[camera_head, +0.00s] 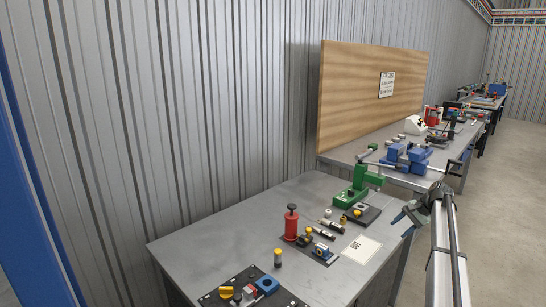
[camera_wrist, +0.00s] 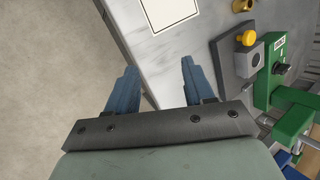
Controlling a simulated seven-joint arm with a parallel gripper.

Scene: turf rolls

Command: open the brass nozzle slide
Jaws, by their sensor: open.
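My gripper (camera_head: 402,217) is at the right edge of the near grey bench, its blue fingers pointing toward it. In the wrist view my gripper (camera_wrist: 159,68) is open, with nothing between its fingers. A small brass-coloured fitting (camera_wrist: 241,5) shows at the top of the wrist view, partly cut off. A dark plate (camera_wrist: 226,58) carries a grey block with a round opening (camera_wrist: 247,60) and a yellow knob (camera_wrist: 246,38); these stand apart from the fingers, to their right. I cannot tell which part is the brass nozzle slide.
A green press (camera_head: 360,185) stands behind the dark plate. A red bottle (camera_head: 291,225), dark cylinders (camera_head: 329,226) and a white printed sheet (camera_head: 361,250) are on the bench (camera_head: 225,240). A blue vise (camera_head: 407,156) sits on the farther bench. Open floor lies to the right.

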